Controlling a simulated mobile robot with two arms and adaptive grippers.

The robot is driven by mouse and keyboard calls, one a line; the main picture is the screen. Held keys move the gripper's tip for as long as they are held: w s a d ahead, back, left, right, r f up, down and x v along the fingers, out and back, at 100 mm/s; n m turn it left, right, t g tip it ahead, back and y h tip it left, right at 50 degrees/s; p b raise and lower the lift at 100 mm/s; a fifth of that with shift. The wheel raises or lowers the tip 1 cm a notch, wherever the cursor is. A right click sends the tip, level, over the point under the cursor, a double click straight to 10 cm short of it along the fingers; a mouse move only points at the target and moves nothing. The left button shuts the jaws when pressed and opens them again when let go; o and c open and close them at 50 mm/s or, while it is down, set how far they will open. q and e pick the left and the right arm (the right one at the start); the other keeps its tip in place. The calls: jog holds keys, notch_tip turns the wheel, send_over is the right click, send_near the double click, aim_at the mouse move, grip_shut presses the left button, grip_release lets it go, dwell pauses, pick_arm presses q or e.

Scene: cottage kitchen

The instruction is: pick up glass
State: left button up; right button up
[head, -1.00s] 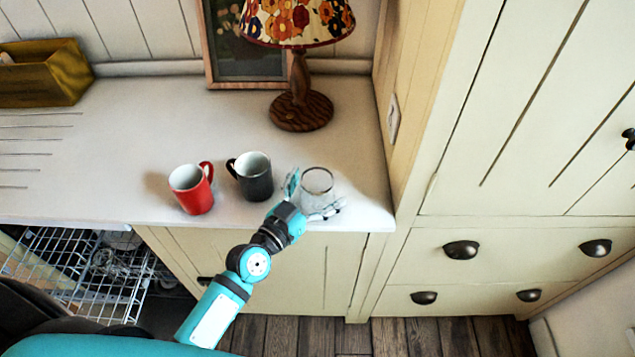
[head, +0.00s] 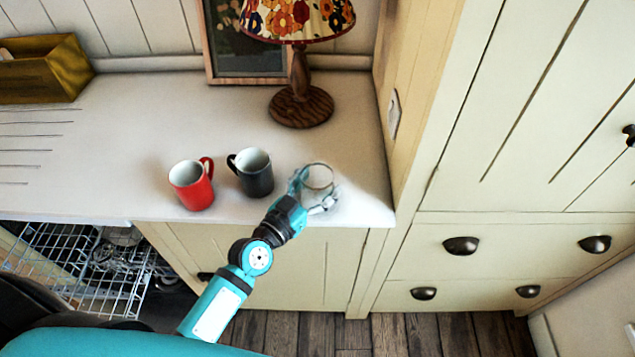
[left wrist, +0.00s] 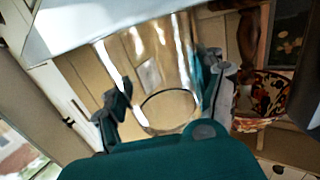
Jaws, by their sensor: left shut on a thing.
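A clear glass (head: 318,178) with a thin rim stands upright near the front right corner of the white counter. My left gripper (head: 316,194) reaches it from the front, with one finger on each side of the glass, shut on it. In the left wrist view the glass (left wrist: 155,75) fills the space between the two grey fingers of the left gripper (left wrist: 168,95). I cannot tell whether the glass's base touches the counter. My right gripper is not in view.
A dark mug (head: 254,176) stands just left of the glass, and a red mug (head: 190,186) further left. A lamp (head: 300,103) with a flowered shade stands behind. A tall cabinet (head: 500,130) bounds the counter (head: 120,150) on the right. A wooden box (head: 45,72) stands back left.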

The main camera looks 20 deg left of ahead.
aim_at(309, 185)
pick_arm(q)
jog(key=shift+r, duration=0.55)
jog(key=shift+s+r, duration=0.2)
jog(key=shift+r, duration=0.4)
jog(key=shift+s+r, duration=0.15)
jog(key=shift+r, duration=0.45)
jog(key=s+d+r+p, duration=0.2)
jog(key=s, duration=0.8)
jog(key=s+d+r+p, duration=0.1)
jog(key=s+r+p, duration=0.1)
jog(key=s, duration=0.8)
jog(key=s+d+r+p, duration=0.2)
jog(key=s+p, duration=0.1)
jog(key=s, duration=0.7)
jog(key=shift+d+r, duration=0.3)
jog(key=shift+p, duration=0.35)
jog(key=shift+m+y+p, duration=0.3)
jog(key=shift+m+p, duration=2.7)
jog(key=shift+m, duration=0.3)
